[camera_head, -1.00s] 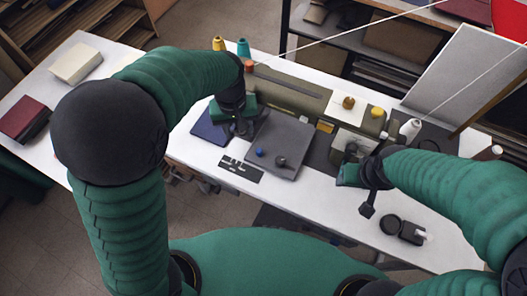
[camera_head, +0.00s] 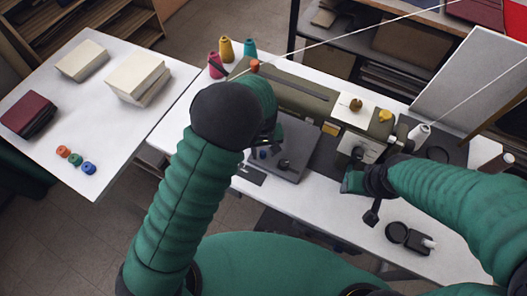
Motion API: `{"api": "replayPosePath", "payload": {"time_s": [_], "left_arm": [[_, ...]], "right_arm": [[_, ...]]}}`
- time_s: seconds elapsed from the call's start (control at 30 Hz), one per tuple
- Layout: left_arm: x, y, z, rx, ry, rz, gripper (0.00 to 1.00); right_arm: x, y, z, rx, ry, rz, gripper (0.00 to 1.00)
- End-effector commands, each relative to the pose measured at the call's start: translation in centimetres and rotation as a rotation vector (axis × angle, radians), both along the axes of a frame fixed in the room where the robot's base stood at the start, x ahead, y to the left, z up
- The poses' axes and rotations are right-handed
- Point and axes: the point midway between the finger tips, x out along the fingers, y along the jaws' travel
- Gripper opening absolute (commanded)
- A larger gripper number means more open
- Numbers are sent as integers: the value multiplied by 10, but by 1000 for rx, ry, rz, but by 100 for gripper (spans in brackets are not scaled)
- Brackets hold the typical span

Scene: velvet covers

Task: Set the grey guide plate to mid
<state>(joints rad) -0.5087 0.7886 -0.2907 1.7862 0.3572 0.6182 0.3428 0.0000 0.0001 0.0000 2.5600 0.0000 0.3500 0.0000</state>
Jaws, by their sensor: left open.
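The grey guide plate (camera_head: 298,143) lies flat on the white table in front of the olive sewing machine. It carries a small blue knob (camera_head: 263,154) and a dark knob (camera_head: 284,164). A dark strip with pale marks (camera_head: 250,174) lies at its front left, partly covered by my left arm. My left gripper (camera_head: 266,137) is open above the left part of the plate, largely hidden behind my forearm; I cannot see whether it touches. My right gripper (camera_head: 352,180) hangs in front of the machine's right end; its fingers are unclear.
The sewing machine (camera_head: 292,92) stands behind the plate, with thread spools (camera_head: 225,48) at its left. A round black item (camera_head: 396,232) lies at the front right. A side table (camera_head: 125,130) holds book blocks and several small coloured spools. A pale panel (camera_head: 462,85) leans at right.

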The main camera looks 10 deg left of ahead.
Motion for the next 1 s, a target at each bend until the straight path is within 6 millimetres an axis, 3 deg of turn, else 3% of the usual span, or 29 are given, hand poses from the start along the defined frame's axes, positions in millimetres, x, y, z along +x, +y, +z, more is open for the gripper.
{"api": "replayPosePath", "payload": {"time_s": [0.33, 0.67, 1.0], "left_arm": [[0, 0, -8, -1, 0, 1, 43], [0, 0, -8, 0, 0, 1, 0], [0, 0, -7, -1, 0, 0, 0]], "right_arm": [[0, 0, 0, 0, 0, 0, 54], [0, 0, 0, 0, 0, 0, 54], [0, 0, 0, 0, 0, 0, 54]]}}
